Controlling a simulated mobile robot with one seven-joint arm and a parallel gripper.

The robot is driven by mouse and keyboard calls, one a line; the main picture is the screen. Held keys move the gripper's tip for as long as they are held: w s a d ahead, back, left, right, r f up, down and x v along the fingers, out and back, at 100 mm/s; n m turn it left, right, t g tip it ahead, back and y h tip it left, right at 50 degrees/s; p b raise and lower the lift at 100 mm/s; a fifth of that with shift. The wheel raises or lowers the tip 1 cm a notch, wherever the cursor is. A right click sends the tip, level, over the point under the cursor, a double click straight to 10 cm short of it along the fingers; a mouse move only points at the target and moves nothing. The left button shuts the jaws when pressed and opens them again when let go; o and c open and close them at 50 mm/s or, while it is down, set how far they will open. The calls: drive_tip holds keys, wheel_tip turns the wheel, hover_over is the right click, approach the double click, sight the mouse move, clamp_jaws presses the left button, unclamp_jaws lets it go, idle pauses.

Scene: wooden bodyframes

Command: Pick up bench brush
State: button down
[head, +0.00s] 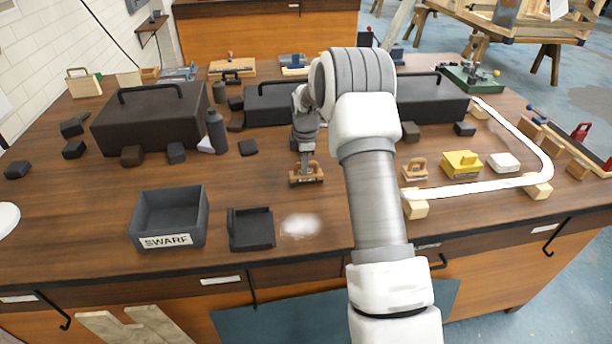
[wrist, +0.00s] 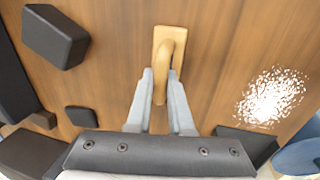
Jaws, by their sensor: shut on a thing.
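The bench brush (head: 306,178) is a small wooden block with an arched handle, near the middle of the bench. In the wrist view the brush (wrist: 162,36) shows from above, its handle running toward my fingers. My gripper (head: 306,163) points down over it and is shut on the handle. In the wrist view the two grey fingers of my gripper (wrist: 160,82) flank the handle's near end. The bristles are mostly hidden. I cannot tell whether the brush is clear of the bench top.
A pale pile of swarf (head: 300,225) lies in front of the brush. A dark dustpan (head: 250,231) and a box marked SWARF (head: 168,241) stand at the front left. Black toolboxes (head: 150,122) and dark blocks stand behind. A white curved strip (head: 470,188) is at right.

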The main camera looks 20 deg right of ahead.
idle(0.3)
wheel_tip(320, 180, up, 10)
drive_tip(key=c, duration=1.3)
unclamp_jaws()
clamp_jaws()
